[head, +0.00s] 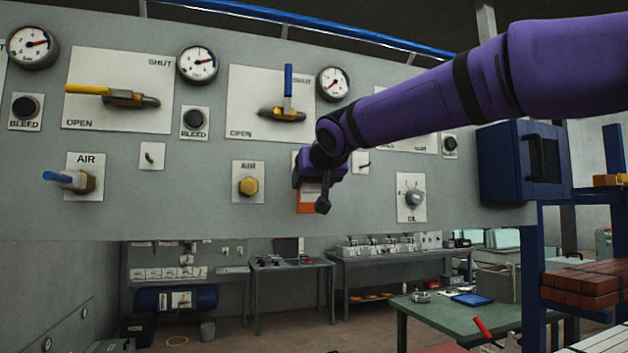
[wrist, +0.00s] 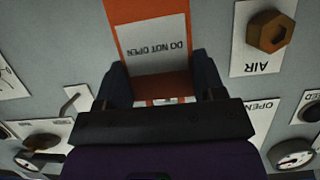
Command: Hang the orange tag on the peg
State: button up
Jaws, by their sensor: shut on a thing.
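The orange tag (head: 308,201) hangs down from my gripper in front of the grey panel. In the wrist view the tag (wrist: 147,12) carries a white "DO NOT OPEN" label, and my gripper (wrist: 161,83) has dark fingers at both its sides, shut on it. My gripper (head: 318,184) is close to the panel in the head view. A small peg (head: 361,162) on a white plate sits just right of it, and the plate also shows in the wrist view (wrist: 76,101). Another small peg (head: 151,156) is farther left. Whether the tag touches the panel cannot be told.
A yellow hexagonal fitting (head: 248,186) is left of my gripper and a selector knob (head: 413,198) is right of it. Above are a yellow-and-blue lever valve (head: 285,105) and a gauge (head: 333,84). A blue box (head: 520,160) sticks out at the right.

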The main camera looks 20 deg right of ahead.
jog(key=shift+r+x, duration=0.15)
jog(key=shift+x, duration=0.95)
jog(key=shift+r+x, duration=0.15)
jog(key=shift+x, duration=0.95)
jog(key=shift+w, duration=0.15)
jog(key=o, duration=1.1)
